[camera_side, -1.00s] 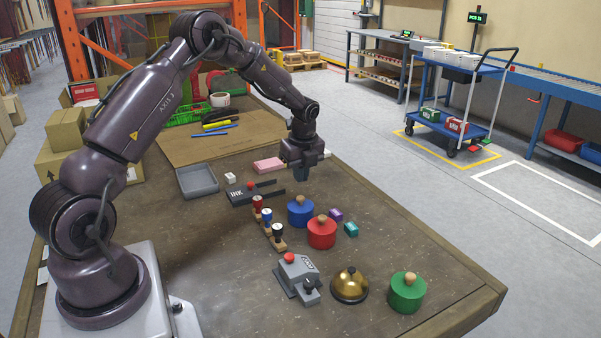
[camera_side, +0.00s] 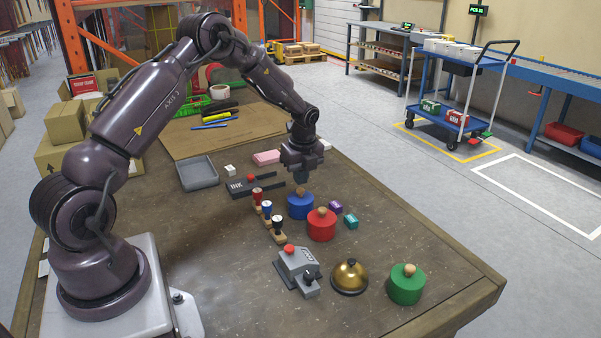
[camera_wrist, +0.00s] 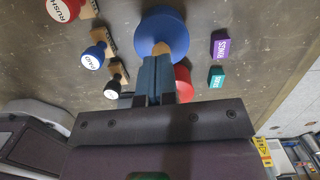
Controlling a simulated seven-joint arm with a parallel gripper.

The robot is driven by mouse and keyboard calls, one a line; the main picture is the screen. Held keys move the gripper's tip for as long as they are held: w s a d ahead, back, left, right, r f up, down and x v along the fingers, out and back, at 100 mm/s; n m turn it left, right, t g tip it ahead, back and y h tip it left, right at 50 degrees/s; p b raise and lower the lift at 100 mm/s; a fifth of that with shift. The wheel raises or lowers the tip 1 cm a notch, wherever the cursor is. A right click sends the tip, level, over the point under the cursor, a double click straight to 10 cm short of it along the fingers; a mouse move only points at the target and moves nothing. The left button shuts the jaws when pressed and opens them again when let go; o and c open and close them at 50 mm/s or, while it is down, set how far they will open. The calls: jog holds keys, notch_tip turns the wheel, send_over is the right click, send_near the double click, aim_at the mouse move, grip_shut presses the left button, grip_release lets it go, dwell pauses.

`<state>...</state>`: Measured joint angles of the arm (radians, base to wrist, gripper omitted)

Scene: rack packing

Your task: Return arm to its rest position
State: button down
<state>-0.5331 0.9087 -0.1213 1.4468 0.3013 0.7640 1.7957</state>
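My gripper (camera_side: 301,181) hangs above the blue round block with a wooden knob (camera_side: 299,207), near the middle of the table. Its two fingers (camera_wrist: 157,78) lie side by side, shut, with nothing seen between them. In the wrist view the blue block (camera_wrist: 163,22) and its knob show just beyond the fingertips. The fingers appear slightly above the knob in the side view; whether they touch it I cannot tell. My arm is bent forward over the table.
A red knobbed block (camera_side: 321,227), hand stamps (camera_side: 267,212), and purple (camera_side: 335,208) and teal (camera_side: 351,221) boxes stand close by. A grey device (camera_side: 298,269), brass bell (camera_side: 349,278) and green knobbed block (camera_side: 406,287) are nearer the front. A grey tray (camera_side: 198,185) lies left.

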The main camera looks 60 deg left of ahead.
jog(key=shift+f, duration=0.9)
jog(key=shift+r, duration=3.55)
